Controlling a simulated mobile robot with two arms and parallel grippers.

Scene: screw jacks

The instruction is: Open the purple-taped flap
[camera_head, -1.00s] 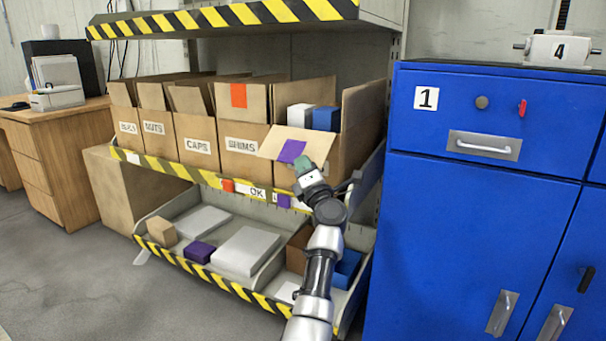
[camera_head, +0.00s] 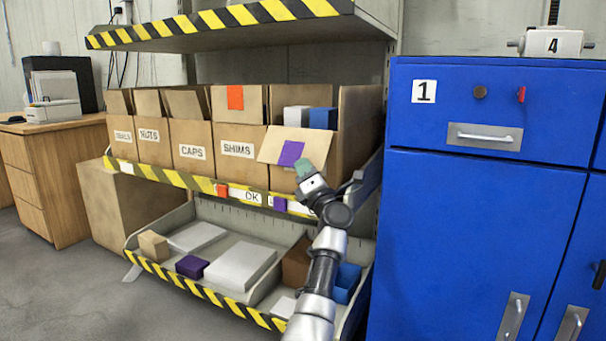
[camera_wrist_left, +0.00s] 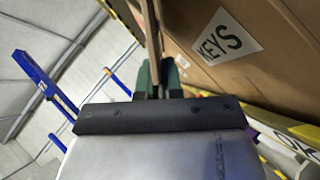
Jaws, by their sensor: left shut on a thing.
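The purple-taped flap (camera_head: 270,146) is a tan cardboard flap on the rightmost box of the shelf row. It hangs tilted outward over the box's front, with a purple tape patch (camera_head: 290,153) on it. My left gripper (camera_head: 305,169) has its green fingertips shut on the flap's lower right edge. In the left wrist view the fingers (camera_wrist_left: 157,77) pinch the thin cardboard edge, beside the box front labelled KEYS (camera_wrist_left: 229,35). That label is hidden behind the flap in the head view. My right gripper is not in view.
A SHIMS box (camera_head: 240,150) with orange tape stands directly left. White and blue boxes (camera_head: 322,118) show inside the open box. A striped shelf (camera_head: 220,25) hangs above; a lower bin (camera_head: 185,274) holds several items. A blue cabinet (camera_head: 455,220) stands close at right.

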